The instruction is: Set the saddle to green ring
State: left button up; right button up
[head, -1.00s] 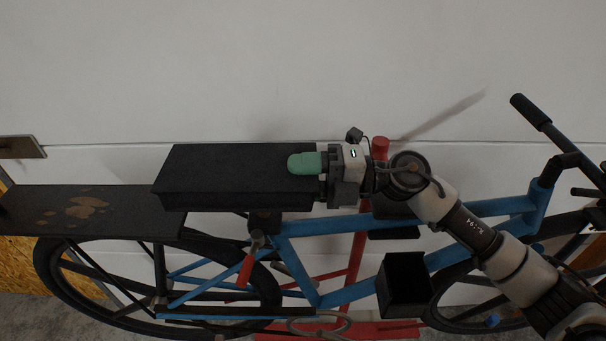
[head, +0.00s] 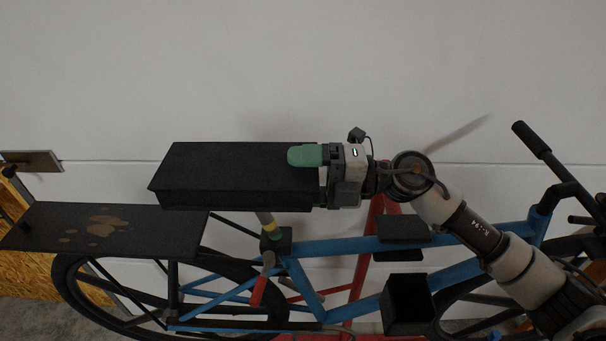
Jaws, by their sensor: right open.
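The black, block-shaped saddle (head: 235,178) stands above the blue bicycle frame on a pale seat post (head: 264,218). A yellow band (head: 268,229) shows low on the post, with a greenish band at about the black clamp (head: 276,243); the upper post is hidden behind the saddle. A lever with a red handle (head: 258,292) hangs below the clamp. My right gripper (head: 312,176) is open at the saddle's right end, its green fingertip over the top edge. The lower finger is mostly hidden, so contact is unclear. My left gripper is out of view.
A black rear rack (head: 105,230) with brown patches lies left of the saddle. A black open box (head: 408,303) and a dark block (head: 403,229) sit by the blue frame (head: 340,246). The white wall behind is clear.

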jog(key=shift+d, duration=0.1)
jog(key=shift+d+f+b, duration=0.2)
jog(key=shift+d+b, duration=0.15)
jog(key=d+b, duration=0.4)
jog(key=d, duration=0.6)
jog(key=shift+r, duration=0.2)
